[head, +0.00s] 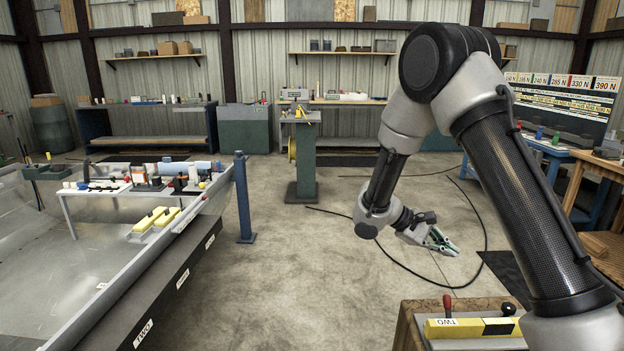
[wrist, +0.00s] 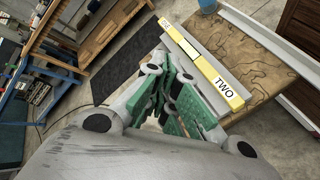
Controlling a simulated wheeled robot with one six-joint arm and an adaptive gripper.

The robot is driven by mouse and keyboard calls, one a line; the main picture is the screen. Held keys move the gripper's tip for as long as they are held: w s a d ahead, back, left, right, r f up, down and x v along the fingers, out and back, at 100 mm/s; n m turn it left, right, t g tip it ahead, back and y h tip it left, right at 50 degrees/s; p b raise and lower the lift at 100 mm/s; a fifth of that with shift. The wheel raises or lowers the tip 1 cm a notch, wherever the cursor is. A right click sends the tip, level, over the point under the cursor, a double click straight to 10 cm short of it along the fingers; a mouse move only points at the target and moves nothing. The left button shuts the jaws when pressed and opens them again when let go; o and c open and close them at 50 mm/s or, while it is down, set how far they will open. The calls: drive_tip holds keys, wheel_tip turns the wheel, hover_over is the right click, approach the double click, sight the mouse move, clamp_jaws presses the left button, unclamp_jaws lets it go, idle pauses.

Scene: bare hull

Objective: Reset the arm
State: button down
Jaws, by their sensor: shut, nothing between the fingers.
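My arm reaches up and folds forward on the right side of the head view. My gripper (head: 440,243) hangs over the open concrete floor there, its green-padded fingers pointing right and down. In the wrist view my gripper (wrist: 174,103) shows its fingers together with nothing between them. It appears apart from every surface.
A wooden stand with a yellow block marked TWO (head: 470,327) is at the lower right; the block also shows in the wrist view (wrist: 210,70). The boat hull (head: 190,225) fills the left. A post (head: 243,200) and a pedestal (head: 305,165) stand mid-floor. Cables lie on the floor.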

drive_tip(key=s+d+r+m+y, duration=0.2)
drive_tip(key=s+r+y, duration=0.1)
drive_tip(key=s+r, duration=0.45)
drive_tip(key=s+d+r+m+y, duration=0.2)
drive_tip(key=s+r+y, duration=0.1)
drive_tip(key=s+r, duration=0.4)
drive_tip(key=s+a+r+m+t+y, duration=0.1)
drive_tip(key=s+a+r+t+y, duration=0.2)
drive_tip(key=s, duration=0.9)
wheel_tip(320, 180, up, 3)
drive_tip(key=t+y, duration=0.2)
drive_tip(key=t, duration=0.1)
drive_tip(key=shift+a+m, duration=0.15)
drive_tip(key=shift+m, duration=0.15)
drive_tip(key=shift+s, duration=0.2)
